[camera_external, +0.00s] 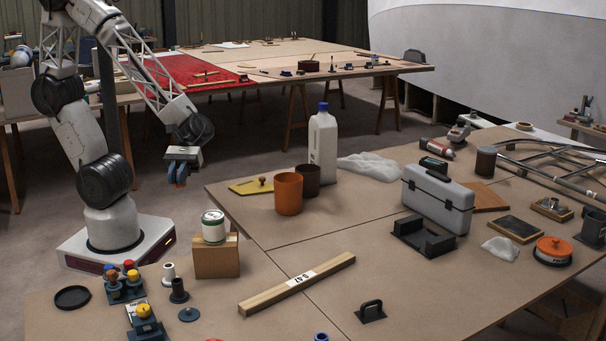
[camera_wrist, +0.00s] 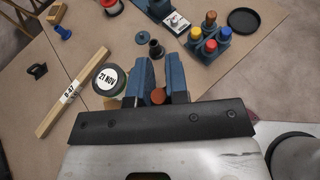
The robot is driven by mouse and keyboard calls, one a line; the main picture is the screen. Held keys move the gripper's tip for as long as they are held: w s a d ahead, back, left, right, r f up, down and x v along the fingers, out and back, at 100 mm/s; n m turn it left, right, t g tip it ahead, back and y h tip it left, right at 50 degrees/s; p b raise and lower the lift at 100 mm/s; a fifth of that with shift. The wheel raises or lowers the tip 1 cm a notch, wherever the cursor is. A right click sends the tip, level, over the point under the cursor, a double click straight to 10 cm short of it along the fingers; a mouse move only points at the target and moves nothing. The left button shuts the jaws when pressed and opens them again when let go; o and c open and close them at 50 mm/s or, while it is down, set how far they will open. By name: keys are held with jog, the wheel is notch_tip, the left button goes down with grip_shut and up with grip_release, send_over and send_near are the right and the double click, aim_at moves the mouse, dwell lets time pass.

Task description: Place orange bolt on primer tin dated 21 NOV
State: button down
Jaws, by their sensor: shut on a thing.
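My gripper (camera_wrist: 160,78) has its two blue fingers closed on an orange bolt (camera_wrist: 158,96), whose rounded orange end shows between them. In the external view my gripper (camera_external: 178,180) hangs in the air left of and behind the primer tin, and the bolt is hard to make out there. The primer tin (camera_external: 213,228) is white with a green band and stands upright on a wooden block (camera_external: 217,260). In the wrist view the tin (camera_wrist: 107,78) lies just left of the fingers, its lid reading 21 NOV. The lid has nothing on it.
A rack (camera_external: 124,290) holds several coloured bolts at the front left. A black dish (camera_external: 72,297), grey and dark spools and a labelled wooden bar (camera_external: 297,284) lie nearby. An orange cup (camera_external: 288,193), white jug (camera_external: 322,145) and grey toolbox (camera_external: 438,200) stand farther back.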

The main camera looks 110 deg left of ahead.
send_over(211, 218)
jog(key=shift+f, duration=0.6)
jog(key=shift+f, duration=0.1)
jog(key=shift+f, duration=1.65)
jog(key=shift+f, duration=0.15)
jog(key=c, duration=1.1)
grip_release()
jog(key=shift+a+r, duration=0.1)
jog(key=shift+r, duration=0.1)
jog(key=v, duration=1.2)
jog(key=shift+s, duration=0.1)
